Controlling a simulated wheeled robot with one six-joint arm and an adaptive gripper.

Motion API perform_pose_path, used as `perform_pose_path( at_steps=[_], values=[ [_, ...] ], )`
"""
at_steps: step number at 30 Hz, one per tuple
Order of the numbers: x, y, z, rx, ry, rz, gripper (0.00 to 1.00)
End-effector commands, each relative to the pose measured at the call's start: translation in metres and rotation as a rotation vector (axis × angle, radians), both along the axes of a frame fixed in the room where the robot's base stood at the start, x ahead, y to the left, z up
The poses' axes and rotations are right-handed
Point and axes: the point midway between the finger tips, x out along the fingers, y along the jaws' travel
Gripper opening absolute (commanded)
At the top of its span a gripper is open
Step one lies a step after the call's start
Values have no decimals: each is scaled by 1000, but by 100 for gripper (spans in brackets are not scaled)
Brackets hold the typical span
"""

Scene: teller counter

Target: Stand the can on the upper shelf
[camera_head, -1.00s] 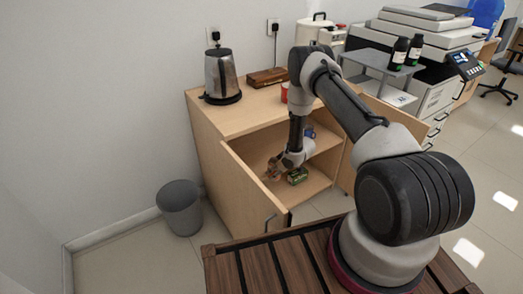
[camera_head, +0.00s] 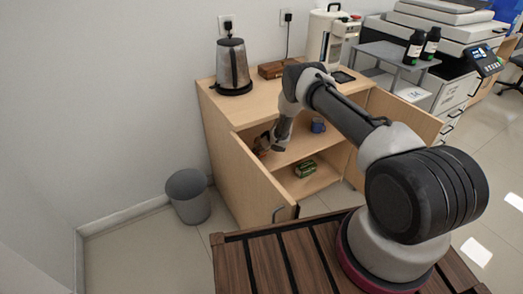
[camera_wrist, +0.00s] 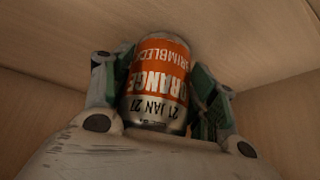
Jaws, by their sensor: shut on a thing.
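My gripper (camera_head: 263,144) is inside the open cabinet, at the left near the inner side of the left door. It is shut on an orange and silver can (camera_wrist: 157,82). In the wrist view the can sits between both fingers, its lettering upside down, with pale wood panels behind it. In the head view the can is mostly hidden by my gripper and too small to make out. The upper shelf (camera_head: 297,150) is the middle board of the cabinet; my gripper is close to its left front part. Whether the can touches it I cannot tell.
A blue item (camera_head: 318,125) stands on the upper shelf, right of my gripper. A green box (camera_head: 305,168) is on the lower level. The left door (camera_head: 250,180) and right door (camera_head: 400,117) stand open. A kettle (camera_head: 233,68) and wooden box (camera_head: 277,69) are on top.

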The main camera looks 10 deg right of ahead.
Motion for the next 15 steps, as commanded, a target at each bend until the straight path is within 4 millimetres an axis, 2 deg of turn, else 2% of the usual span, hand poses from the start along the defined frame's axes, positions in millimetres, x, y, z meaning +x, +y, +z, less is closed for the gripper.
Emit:
perform_pose_path(
  at_steps=[9, 10, 12, 13, 15],
  values=[
    [1, 0, -1, 1, -3, 1, 22],
    [1, 0, -2, 1, -2, 1, 63],
    [1, 0, -1, 1, -2, 1, 76],
    [1, 0, -1, 1, -2, 1, 79],
    [1, 0, -1, 1, -2, 1, 79]
  ],
)
